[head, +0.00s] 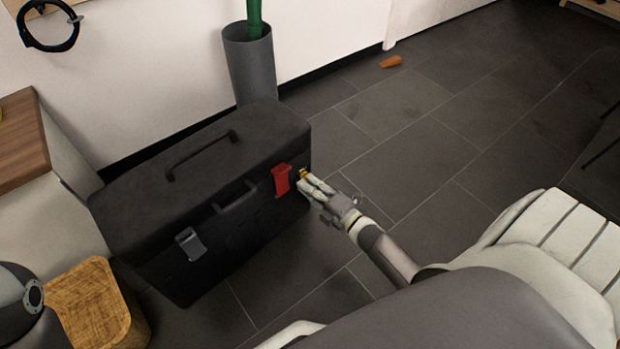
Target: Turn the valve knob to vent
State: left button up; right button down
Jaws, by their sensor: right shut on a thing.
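A black case (150,205) with a top handle stands on the floor at the left. A small brass-yellow piece (303,174), likely the valve knob, shows at the right end of its front, beside a red latch (281,180). My right gripper (306,184) is shut at this piece, its fingertips against the case front. The fingers hide most of the piece, so its pointing direction and any vent mark cannot be read. My left gripper is not in view.
A grey bin (250,65) holding something green stands behind the case by the wall. A wooden stool or block (95,300) is at the lower left, near a wood-topped cabinet (20,140). An orange object (390,62) lies on the tiled floor. The floor right of the case is mostly clear.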

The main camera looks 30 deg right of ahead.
jog(key=shift+f, duration=0.1)
dwell(0.3)
jog(key=c, duration=1.6)
grip_release()
jog(key=shift+s, duration=0.15)
jog(key=s+d, duration=0.2)
jog(key=s, duration=0.9)
jog(key=shift+s, duration=0.3)
